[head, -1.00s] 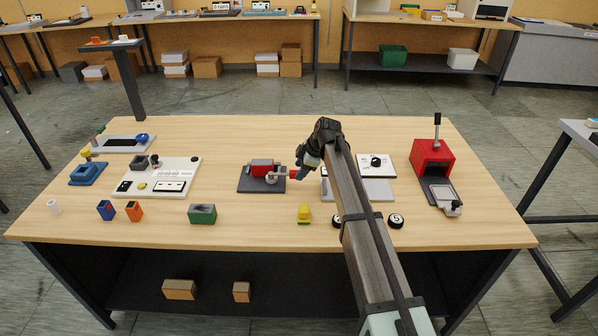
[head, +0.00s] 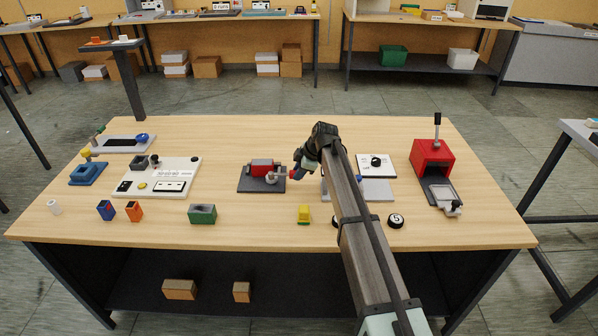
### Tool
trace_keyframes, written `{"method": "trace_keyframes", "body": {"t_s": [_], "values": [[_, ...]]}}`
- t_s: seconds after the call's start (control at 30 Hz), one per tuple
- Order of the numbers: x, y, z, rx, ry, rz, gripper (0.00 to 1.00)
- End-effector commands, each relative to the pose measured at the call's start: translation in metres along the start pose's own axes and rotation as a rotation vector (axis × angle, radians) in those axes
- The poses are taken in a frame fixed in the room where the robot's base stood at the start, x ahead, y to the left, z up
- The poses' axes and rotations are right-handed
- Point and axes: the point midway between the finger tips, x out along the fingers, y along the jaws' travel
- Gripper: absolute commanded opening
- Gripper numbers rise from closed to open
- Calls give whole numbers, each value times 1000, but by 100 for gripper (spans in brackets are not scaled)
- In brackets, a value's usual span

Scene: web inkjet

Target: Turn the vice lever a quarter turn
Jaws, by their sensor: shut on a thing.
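The vice (head: 262,168) has a red body on a dark flat base and stands at the middle of the wooden table. Its lever (head: 289,175) sticks out from the right side, with a small piece of its red end showing. My gripper (head: 296,174) reaches in from the right and is shut on the outer end of the lever. The fingers cover most of that end, so the lever's exact angle is hard to tell.
A white panel (head: 164,178) with buttons lies to the left. A green block (head: 202,214) and a yellow block (head: 304,214) stand in front. A red press (head: 432,157) stands at the right. My arm covers part of a grey plate (head: 376,191).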

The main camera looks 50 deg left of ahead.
Motion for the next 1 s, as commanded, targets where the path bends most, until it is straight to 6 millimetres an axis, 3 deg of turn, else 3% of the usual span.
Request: {"method": "trace_keyframes", "body": {"t_s": [0.1,0.57,1.0], "values": [[0,0,0,0,0,0,0],[0,-1,0,7,-2,3,0],[-5,-26,-6,208,-61,87,0]]}}
